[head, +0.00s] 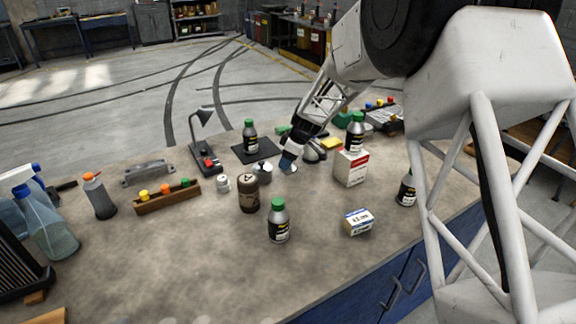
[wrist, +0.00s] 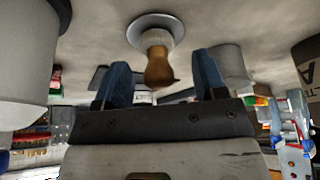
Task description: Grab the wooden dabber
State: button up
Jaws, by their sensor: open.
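The wooden dabber (wrist: 158,68) shows in the wrist view, its brown knobbed handle pointing toward my gripper. Its paler end meets a round grey dish or base (wrist: 155,22) on the bench top. My gripper (wrist: 162,64) is open, with one blue finger on each side of the handle and a gap on both sides. In the head view my gripper (head: 288,160) reaches down to the middle of the bench. There the dabber is mostly hidden by the fingers and I cannot make it out clearly.
Close around my gripper are a small metal pot (head: 262,170), a brown canister (head: 248,193) and a white-and-red box (head: 350,168) with a green-capped bottle (head: 356,132) on it. Another green-capped bottle (head: 278,222) stands in front. The bench's front left is mostly clear.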

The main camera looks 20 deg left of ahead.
jog(key=shift+x, duration=0.75)
jog(key=c, duration=1)
